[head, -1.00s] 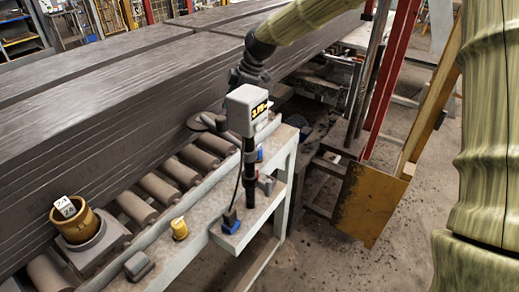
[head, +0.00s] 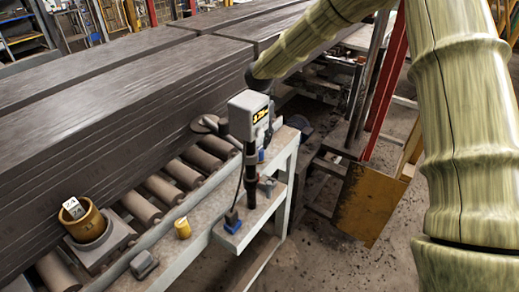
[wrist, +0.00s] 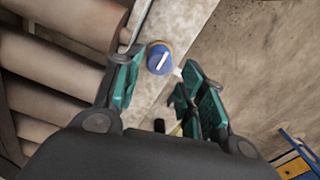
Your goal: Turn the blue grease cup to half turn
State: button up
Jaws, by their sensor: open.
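The blue grease cup (wrist: 153,67) shows in the wrist view as a round blue cap with a white bar slanting up to the right. It sits on a pale, worn beam beside the rollers. My gripper (wrist: 160,72) is open, with one green-padded finger on each side of the cup. I cannot tell whether either finger touches it. In the head view, a small blue piece (head: 261,155), probably this cup, shows beside a black post. My gripper is mostly hidden there behind the display box.
The display box (head: 249,108) on its black post stands in front of my wrist in the head view. Rollers (head: 163,188) and a stack of dark slabs (head: 90,140) lie to the left. A yellow cylinder (head: 183,228) and a brown cup (head: 84,222) stand nearer.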

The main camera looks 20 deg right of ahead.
aim_at(260, 149)
jog(key=shift+s+f+p, duration=0.1)
jog(key=shift+f+p, duration=0.9)
jog(key=shift+f, duration=2.2)
jog(key=c, duration=0.8)
jog(key=shift+o, duration=0.2)
